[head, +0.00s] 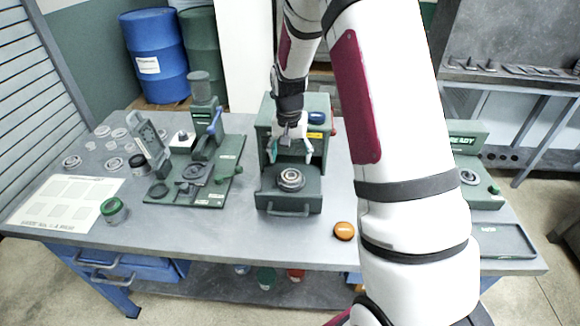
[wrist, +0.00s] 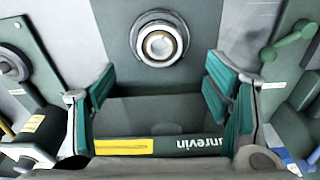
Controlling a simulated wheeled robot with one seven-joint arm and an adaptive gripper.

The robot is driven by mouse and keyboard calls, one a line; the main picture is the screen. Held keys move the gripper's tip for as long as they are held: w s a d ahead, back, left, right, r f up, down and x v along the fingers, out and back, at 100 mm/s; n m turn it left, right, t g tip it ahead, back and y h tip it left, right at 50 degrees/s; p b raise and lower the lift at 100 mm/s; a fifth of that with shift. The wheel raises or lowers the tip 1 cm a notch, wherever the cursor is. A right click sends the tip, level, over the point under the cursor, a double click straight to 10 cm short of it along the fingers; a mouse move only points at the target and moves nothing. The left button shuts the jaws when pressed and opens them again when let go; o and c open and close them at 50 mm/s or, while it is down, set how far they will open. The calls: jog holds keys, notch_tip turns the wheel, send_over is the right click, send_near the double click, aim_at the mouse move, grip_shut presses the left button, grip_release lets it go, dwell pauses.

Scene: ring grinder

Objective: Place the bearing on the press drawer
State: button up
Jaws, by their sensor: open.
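The bearing (head: 290,180), a round metal ring, lies flat on the extended drawer (head: 289,204) of the green press (head: 284,108) in the middle of the table. In the wrist view the bearing (wrist: 160,43) sits near the top centre on the drawer's dark green plate (wrist: 110,25). My gripper (head: 290,154) is open and empty, just above and behind the bearing. In the wrist view its teal finger pads (wrist: 163,92) are spread wide, with nothing between them, and the bearing lies beyond them, apart from both.
Left of the press stands a green fixture (head: 200,165) with a blue lever. Several metal rings lie at the far left, near a white sheet (head: 68,202) and a green-topped jar (head: 114,210). An orange disc (head: 344,231) is at the front edge. My arm hides table on the right.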

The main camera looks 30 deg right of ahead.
jog(key=s+a+r+n+t, duration=0.1)
jog(key=s+a+r, duration=0.25)
jog(key=r, duration=0.35)
jog(key=s+a+r+n+t, duration=0.1)
jog(key=s+a+r, duration=0.1)
jog(key=s+r, duration=0.3)
jog(key=s+a+r+n, duration=0.1)
jog(key=s+a+r, duration=0.15)
jog(key=r, duration=0.55)
jog(key=s+a+r+n+t, duration=0.1)
jog(key=s+a+r+n, duration=0.1)
jog(key=s, duration=0.6)
jog(key=s+a+r+n+t, duration=0.1)
jog(key=s+a+r+n, duration=0.1)
jog(key=s, duration=0.6)
jog(key=shift+s+a+r+n+t+y, duration=0.35)
jog(key=shift+a+r, duration=0.25)
jog(key=shift+a, duration=0.3)
